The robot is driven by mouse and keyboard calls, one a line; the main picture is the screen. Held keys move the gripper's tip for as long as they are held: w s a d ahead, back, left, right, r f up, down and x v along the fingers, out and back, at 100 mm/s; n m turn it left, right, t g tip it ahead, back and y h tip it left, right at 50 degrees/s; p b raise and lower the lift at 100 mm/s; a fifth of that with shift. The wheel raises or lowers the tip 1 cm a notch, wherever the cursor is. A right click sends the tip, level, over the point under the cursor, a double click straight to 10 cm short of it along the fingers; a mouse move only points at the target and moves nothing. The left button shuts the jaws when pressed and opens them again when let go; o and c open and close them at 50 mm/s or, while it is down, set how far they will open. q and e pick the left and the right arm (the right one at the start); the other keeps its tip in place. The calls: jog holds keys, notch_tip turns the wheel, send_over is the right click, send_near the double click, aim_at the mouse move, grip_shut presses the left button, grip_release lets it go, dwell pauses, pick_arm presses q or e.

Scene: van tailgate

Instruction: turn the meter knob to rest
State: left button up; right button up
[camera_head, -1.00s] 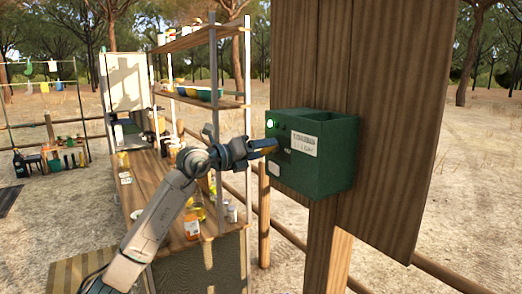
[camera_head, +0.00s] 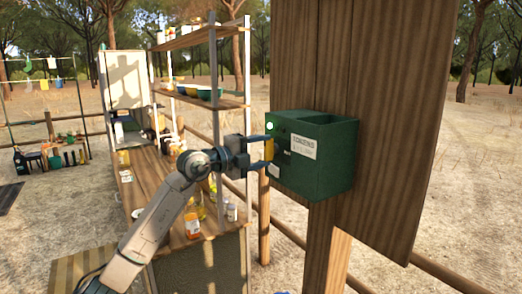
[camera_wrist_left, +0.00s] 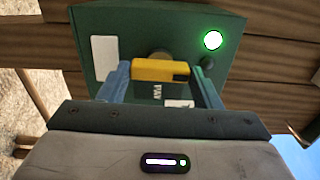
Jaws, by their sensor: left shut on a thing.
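The green meter box (camera_head: 325,165) is fixed to a wooden board. Its yellow knob (camera_head: 269,149) stands upright on the box's left face in the head view. In the left wrist view the knob (camera_wrist_left: 160,70) is a yellow bar lying across the picture, with a round base behind it. My left gripper (camera_head: 266,151) is shut on the knob, one finger above and one below; in the wrist view the fingers (camera_wrist_left: 161,84) flank its two ends. A green light (camera_wrist_left: 212,40) glows on the box face.
The wooden board (camera_head: 390,110) rises behind the box. A wooden counter (camera_head: 150,180) with jars and a metal-post shelf (camera_head: 215,100) stand close behind my left arm. Sandy ground lies open at the right.

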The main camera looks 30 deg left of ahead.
pick_arm(q)
jog(key=shift+o, duration=0.2)
jog(key=shift+n, duration=0.6)
jog(key=o, duration=1)
jog(key=shift+c, duration=0.2)
jog(key=shift+s+a+f+b, duration=0.2)
jog(key=shift+s+a+b, duration=0.2)
jog(key=shift+s+b, duration=0.2)
jog(key=b+v, duration=0.9)
jog(key=shift+s+r, duration=0.2)
jog(key=shift+s, duration=0.05)
